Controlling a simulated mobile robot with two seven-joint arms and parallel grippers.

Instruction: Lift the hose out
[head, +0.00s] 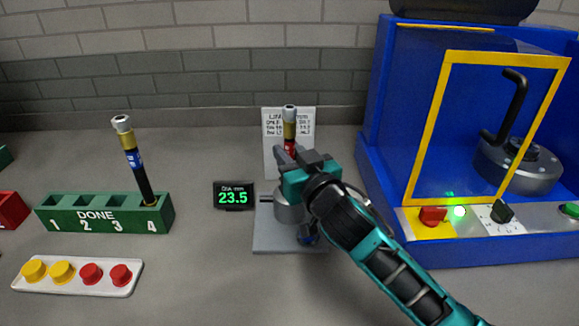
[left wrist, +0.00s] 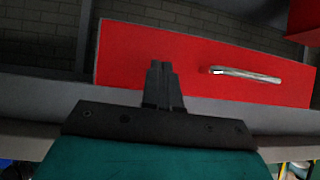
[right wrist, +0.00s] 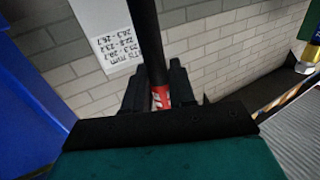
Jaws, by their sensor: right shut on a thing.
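The hose (head: 289,125) stands upright at the measuring gauge (head: 288,213), with a silver and brass fitting on top and a red band below it. In the right wrist view the black hose (right wrist: 147,40) runs between the fingers (right wrist: 160,92), with a red label there. The hose's lower end is hidden behind my gripper and arm, so I cannot tell how deep it sits. My left gripper (left wrist: 163,82) shows only in the left wrist view, fingers together and empty, before a red drawer front (left wrist: 190,60).
The display (head: 233,196) reads 23.5. A green DONE rack (head: 105,222) at left holds another hose (head: 140,165) in slot 4. A white tray (head: 78,280) holds yellow and red caps. A blue machine (head: 480,240) with a yellow-framed door (head: 412,175) stands at right.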

